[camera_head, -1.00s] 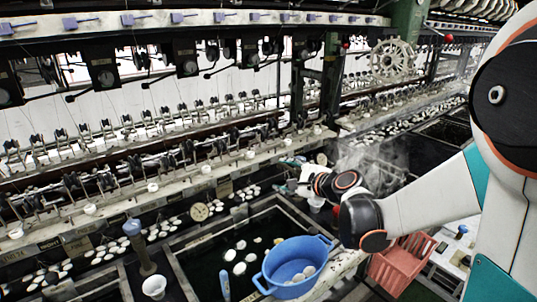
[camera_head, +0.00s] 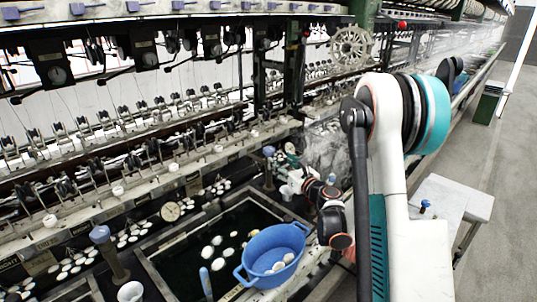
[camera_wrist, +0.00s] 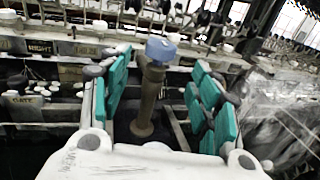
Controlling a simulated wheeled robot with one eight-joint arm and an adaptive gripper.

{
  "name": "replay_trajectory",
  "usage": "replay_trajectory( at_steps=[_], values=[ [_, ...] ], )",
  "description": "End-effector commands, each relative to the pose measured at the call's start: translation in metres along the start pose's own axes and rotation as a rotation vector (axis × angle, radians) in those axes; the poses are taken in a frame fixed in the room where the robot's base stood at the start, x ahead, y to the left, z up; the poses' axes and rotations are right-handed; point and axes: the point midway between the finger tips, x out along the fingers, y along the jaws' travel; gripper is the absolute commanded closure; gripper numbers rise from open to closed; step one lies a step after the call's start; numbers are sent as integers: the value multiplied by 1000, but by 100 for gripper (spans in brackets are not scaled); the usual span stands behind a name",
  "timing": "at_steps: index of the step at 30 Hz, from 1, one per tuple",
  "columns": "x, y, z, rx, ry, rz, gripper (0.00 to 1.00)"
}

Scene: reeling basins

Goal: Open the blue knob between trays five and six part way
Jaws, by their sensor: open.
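A blue knob (camera_wrist: 161,48) tops a brownish upright post (camera_wrist: 147,103) in the wrist view. The post shows between the two teal-padded fingers of my gripper (camera_wrist: 160,92), which is open and empty. Clear gaps show on both sides of the post. In the head view, a blue knob (camera_head: 269,151) stands at the far right corner of the dark basin, just left of my gripper (camera_head: 287,168). My gripper is small there and partly hidden by my arm. I cannot read tray numbers.
A blue tub (camera_head: 272,256) with pale cocoons sits at the basin's near right edge. A white cup (camera_head: 131,291) stands near the left post. The reeling machine's rail (camera_head: 120,205) runs behind the basins. Steam blurs the area right of my gripper.

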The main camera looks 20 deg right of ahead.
Motion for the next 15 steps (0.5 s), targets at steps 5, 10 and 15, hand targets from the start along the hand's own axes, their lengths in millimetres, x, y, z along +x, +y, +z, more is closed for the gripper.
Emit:
replay_trajectory(
  at_steps=[5, 10, 15],
  values=[
    [37, 1, -2, -1, 0, 2, 43],
    [68, 1, -2, -2, 0, 2, 43],
    [88, 0, -1, -2, 0, 0, 43]
  ],
)
